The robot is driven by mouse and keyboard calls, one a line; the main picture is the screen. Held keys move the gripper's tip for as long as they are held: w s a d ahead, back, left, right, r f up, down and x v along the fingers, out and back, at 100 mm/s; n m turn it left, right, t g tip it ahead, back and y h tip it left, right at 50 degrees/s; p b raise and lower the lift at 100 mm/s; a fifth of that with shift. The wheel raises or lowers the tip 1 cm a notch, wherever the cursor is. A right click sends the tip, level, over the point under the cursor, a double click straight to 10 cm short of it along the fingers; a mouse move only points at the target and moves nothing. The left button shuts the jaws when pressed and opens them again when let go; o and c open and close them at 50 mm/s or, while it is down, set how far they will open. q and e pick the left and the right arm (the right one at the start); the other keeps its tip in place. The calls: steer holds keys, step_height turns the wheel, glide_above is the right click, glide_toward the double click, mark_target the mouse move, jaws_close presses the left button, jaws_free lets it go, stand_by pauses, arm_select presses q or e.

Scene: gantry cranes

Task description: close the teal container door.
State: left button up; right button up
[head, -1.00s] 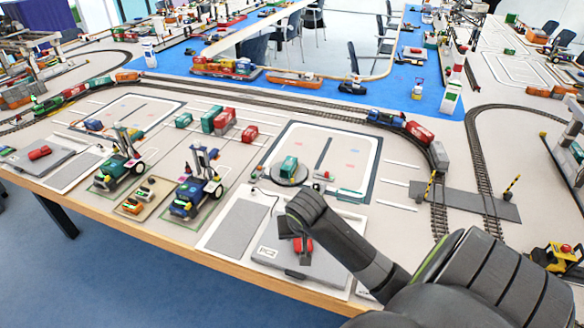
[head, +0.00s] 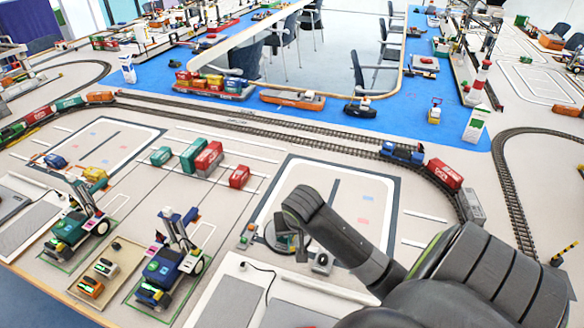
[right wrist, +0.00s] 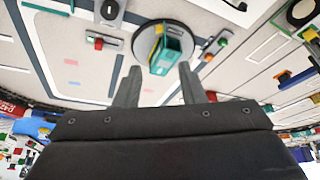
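The teal container (right wrist: 167,50) sits on a round grey turntable (right wrist: 143,38) in the right wrist view. Its near end faces my right gripper (right wrist: 160,70), whose two fingers are apart and empty, pointing at the container. I cannot tell how far the door stands open. In the head view my right gripper (head: 299,243) is over the turntable (head: 272,238) and hides most of the container. I cannot tell whether a finger touches it. My left gripper is not in view.
A small grey device (head: 321,262) stands right of the turntable. A blue straddle carrier (head: 172,262) stands to the left. Red and green containers (head: 208,160) are behind. A track with a blue locomotive (head: 402,153) and wagons curves behind and right.

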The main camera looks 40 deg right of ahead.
steer(key=x, duration=1.5)
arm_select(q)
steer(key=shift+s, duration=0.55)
arm_select(e)
steer(key=shift+x, duration=0.85)
steer(key=shift+a, duration=0.1)
steer(key=shift+c, duration=0.2)
jaws_close()
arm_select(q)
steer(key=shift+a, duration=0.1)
